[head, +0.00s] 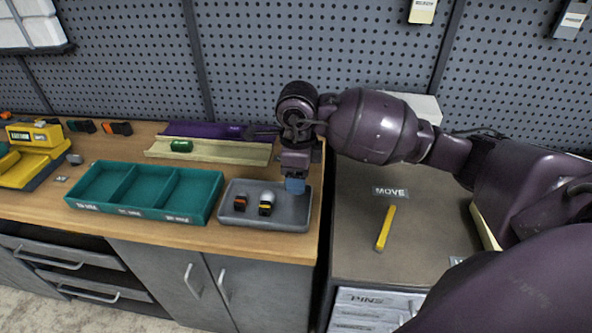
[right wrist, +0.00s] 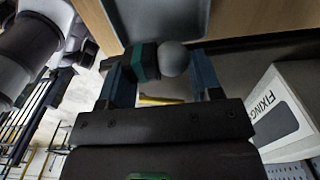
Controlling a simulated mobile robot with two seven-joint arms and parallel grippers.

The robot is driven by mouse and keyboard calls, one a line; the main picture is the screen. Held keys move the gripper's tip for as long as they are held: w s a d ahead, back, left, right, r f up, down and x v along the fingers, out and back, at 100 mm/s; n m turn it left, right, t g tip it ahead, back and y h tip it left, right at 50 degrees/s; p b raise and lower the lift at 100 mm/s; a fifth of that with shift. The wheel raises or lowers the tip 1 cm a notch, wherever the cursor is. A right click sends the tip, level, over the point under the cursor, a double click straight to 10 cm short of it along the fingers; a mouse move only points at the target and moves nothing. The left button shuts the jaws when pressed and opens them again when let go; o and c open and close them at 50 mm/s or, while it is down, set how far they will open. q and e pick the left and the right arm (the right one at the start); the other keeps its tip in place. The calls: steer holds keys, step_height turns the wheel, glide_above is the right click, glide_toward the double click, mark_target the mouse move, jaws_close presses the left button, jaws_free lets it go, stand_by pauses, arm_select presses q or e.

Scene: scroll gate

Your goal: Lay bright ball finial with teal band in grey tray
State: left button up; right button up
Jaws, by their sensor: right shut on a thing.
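My right gripper (head: 295,186) is over the right end of the grey tray (head: 240,219) in the head view, pointing down. In the right wrist view, my right gripper (right wrist: 163,75) is shut on the ball finial (right wrist: 173,59), which has a pale round ball, a teal band and a dark end. The finial lies crosswise between the two blue fingers. In the head view it is hidden by the gripper. The grey tray (right wrist: 155,22) also shows in the right wrist view, beyond the fingertips. My left gripper is not in view.
The tray holds an orange and black piece (head: 240,203) and a white-topped piece with a yellow band (head: 266,204). A teal three-part bin (head: 140,210) stands left of it. Behind are a cream channel (head: 220,153) and a purple one (head: 205,130). A yellow stick (head: 385,228) lies on the right cabinet.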

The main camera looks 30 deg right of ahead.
steer(key=b, duration=0.2)
glide_above(297, 210)
steer(key=shift+f, duration=2.35)
steer(key=shift+f+b, duration=0.95)
steer(key=shift+f, duration=0.8)
steer(key=shift+f+b, duration=0.4)
steer(key=shift+b, duration=0.1)
steer(key=o, duration=1.1)
steer(key=shift+o, duration=0.2)
